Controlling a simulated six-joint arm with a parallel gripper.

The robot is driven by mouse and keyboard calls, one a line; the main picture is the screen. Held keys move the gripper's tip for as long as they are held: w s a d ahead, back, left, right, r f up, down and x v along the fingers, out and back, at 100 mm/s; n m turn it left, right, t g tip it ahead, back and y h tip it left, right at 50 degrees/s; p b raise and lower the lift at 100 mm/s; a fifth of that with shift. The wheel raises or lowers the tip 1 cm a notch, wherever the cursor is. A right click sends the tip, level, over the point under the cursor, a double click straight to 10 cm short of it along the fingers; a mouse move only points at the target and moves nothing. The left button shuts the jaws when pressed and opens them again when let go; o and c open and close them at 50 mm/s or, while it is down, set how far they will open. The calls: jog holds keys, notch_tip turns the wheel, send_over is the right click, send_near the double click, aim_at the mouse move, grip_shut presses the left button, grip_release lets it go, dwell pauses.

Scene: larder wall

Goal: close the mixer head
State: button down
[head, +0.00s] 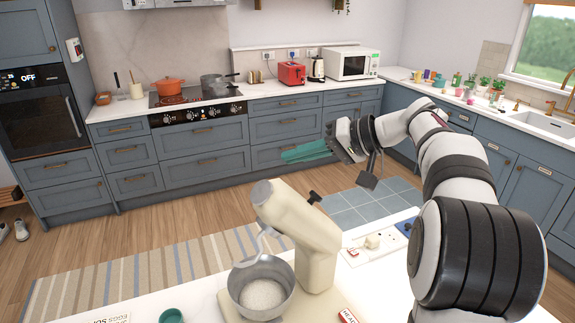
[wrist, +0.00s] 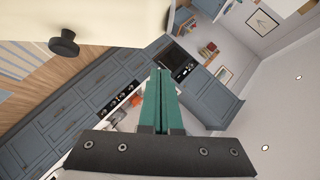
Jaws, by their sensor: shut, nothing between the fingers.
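The cream stand mixer (head: 318,235) stands on the white counter in front of me. Its head (head: 292,212) is tilted up, with a dark knob (head: 314,198) on its side. A metal bowl (head: 262,287) holding pale, flour-like contents sits on the mixer's base. My gripper (head: 284,157), with long green fingers, is above and beyond the mixer head, apart from it in the head view. In the wrist view the green fingers (wrist: 160,72) are together and empty. The mixer's cream body (wrist: 90,12) and dark knob (wrist: 64,43) show at upper left there.
A white outlet panel (head: 372,243) lies right of the mixer, beside my arm. A small green bowl (head: 171,316) and a printed card (head: 112,319) lie at the front left. Open floor with a striped rug (head: 120,277) separates this counter from the far cabinets.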

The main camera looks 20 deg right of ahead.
aim_at(272, 172)
jog(key=shift+s+a+f, duration=0.15)
jog(key=shift+a+f, duration=0.7)
jog(key=shift+a, duration=0.15)
jog(key=shift+a, duration=0.1)
jog(key=shift+a+f+h, duration=0.15)
jog(key=shift+a+h, duration=0.15)
jog(key=shift+a, duration=0.25)
jog(key=s+a+f+n+h, duration=0.1)
jog(key=a+f+n+h, duration=0.3)
jog(key=a+f, duration=0.9)
jog(key=shift+s+f+h, duration=0.2)
jog(key=shift+f+h, duration=0.5)
jog(key=shift+h, duration=0.4)
jog(key=shift+f, duration=0.15)
